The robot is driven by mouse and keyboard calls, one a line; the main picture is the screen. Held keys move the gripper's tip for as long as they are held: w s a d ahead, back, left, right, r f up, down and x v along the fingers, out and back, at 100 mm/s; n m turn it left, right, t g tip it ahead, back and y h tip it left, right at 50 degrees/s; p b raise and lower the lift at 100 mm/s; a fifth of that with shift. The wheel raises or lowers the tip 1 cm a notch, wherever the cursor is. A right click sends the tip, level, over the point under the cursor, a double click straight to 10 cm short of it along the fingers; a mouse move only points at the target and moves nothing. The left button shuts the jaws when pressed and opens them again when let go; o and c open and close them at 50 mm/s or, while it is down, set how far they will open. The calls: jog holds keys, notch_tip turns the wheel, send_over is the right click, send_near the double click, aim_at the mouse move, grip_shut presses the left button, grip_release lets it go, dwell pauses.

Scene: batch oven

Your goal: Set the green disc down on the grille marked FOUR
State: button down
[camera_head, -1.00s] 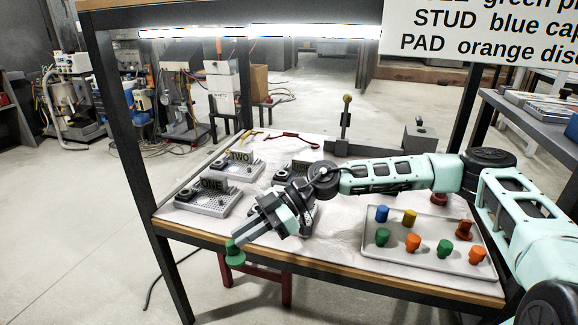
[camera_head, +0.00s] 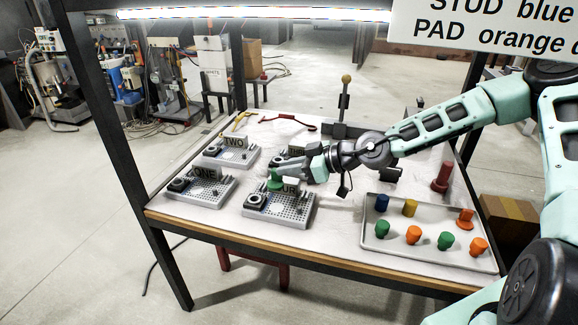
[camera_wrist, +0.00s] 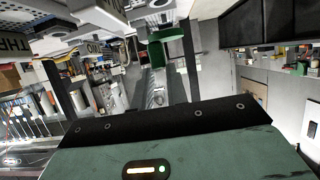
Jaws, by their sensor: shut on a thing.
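The green disc (camera_head: 275,181) is held in my gripper (camera_head: 284,173), which is shut on it. In the wrist view the green disc (camera_wrist: 172,42) shows at the top middle, beyond the dark wrist body. The grille marked FOUR (camera_head: 282,213) is the front grey perforated plate, right of ONE. Its upright label is partly covered, with "OUR" readable. The disc appears in front of or over the label's left part. I cannot tell whether it touches the grille.
Grilles ONE (camera_head: 208,194) and TWO (camera_head: 226,158) stand at left, and THREE (camera_head: 283,160) is partly hidden behind my gripper. A grey tray (camera_head: 428,257) at right holds several coloured pieces. A post with a ball top (camera_head: 344,95) stands at the back.

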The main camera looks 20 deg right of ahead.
jog(key=shift+r+p, duration=0.2)
jog(key=shift+p, duration=0.1)
jog(key=shift+s+d+p, duration=0.1)
jog(key=shift+p, duration=0.65)
send_over(290, 206)
jog(key=shift+f, duration=3.45)
jog(key=shift+f, duration=0.55)
jog(key=c, duration=1.3)
grip_release()
notch_tip(290, 206, up, 10)
jog(key=p, duration=0.2)
jog(key=shift+p, duration=0.35)
